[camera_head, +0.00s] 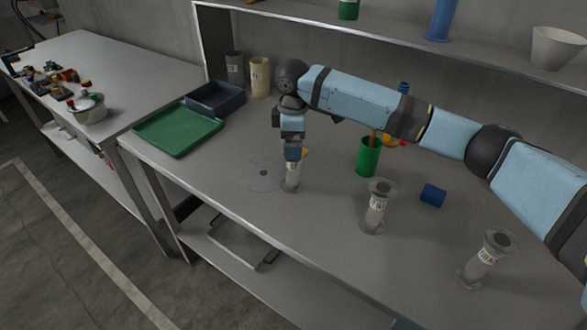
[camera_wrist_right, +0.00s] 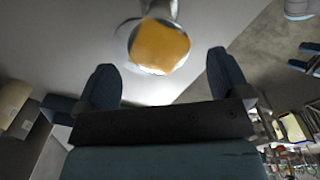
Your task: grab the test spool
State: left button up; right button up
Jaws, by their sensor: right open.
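Three grey flanged spools with white labels stand upright on the grey bench: a left one (camera_head: 292,177), a middle one (camera_head: 376,208) and a right one (camera_head: 485,259). I cannot tell from the labels which is the test spool. My right gripper (camera_head: 292,154) points down just above the left spool. In the right wrist view my right gripper (camera_wrist_right: 160,60) is open, with an orange-yellow piece (camera_wrist_right: 160,46) and a pale round flange ahead between its fingers. The gripper hides the top of the left spool in the head view. My left gripper is out of view.
A green tray (camera_head: 176,131) and dark bin (camera_head: 216,98) are left. A clear disc (camera_head: 264,174) lies beside the left spool. A shelf (camera_head: 480,52) runs behind.

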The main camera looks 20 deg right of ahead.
aim_at(294, 169)
jog(key=shift+f, duration=3)
jog(key=c, duration=1.1)
jog(key=shift+r, duration=0.1)
jog(key=shift+w, duration=0.1)
